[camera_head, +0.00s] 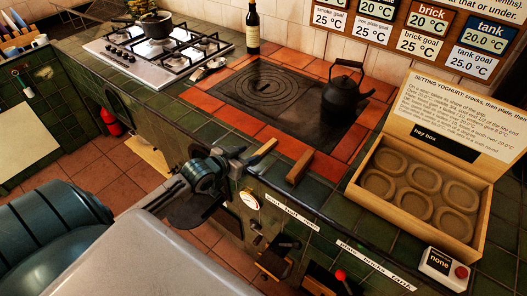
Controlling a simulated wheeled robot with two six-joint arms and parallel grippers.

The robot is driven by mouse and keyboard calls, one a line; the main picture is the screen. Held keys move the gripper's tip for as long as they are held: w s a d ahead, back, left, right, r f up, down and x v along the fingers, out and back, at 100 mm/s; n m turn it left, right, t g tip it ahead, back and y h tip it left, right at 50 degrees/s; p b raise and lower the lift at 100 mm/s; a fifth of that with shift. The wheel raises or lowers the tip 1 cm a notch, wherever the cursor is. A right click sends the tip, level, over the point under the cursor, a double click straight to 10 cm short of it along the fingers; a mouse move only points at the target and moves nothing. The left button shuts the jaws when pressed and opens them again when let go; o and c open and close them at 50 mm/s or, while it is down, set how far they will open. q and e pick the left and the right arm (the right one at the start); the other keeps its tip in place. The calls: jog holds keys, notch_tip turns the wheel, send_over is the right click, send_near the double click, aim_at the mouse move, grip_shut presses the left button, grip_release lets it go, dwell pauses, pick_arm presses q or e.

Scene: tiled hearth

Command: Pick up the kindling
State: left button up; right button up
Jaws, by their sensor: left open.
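Two pieces of light brown wood lie at the front edge of the green-tiled counter, below the red-tiled border of the hob. One is a thin wooden stick (263,152), slanting up to the right. The other is a thicker wooden piece (300,166) to its right. I cannot tell for certain which is the kindling. My left gripper (240,161) is open, at the counter's front edge just left of the thin stick. Its dark fingers point toward the stick; I cannot tell whether they touch it. My right gripper is out of view.
A black kettle (345,93) stands on the dark hot plate (262,88). An open hay box (413,197) with round hollows is at right, near a small "none" device (443,268). A bottle (252,28) and gas hob (157,54) are behind. A dial (249,199) is on the front.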

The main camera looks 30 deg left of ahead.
aim_at(262, 150)
pick_arm(q)
jog(key=shift+d+p+x, duration=0.2)
jog(key=shift+p+x, duration=0.3)
jog(key=shift+x, duration=3)
jog(key=shift+s+f, duration=0.1)
jog(key=shift+c, duration=0.4)
grip_shut()
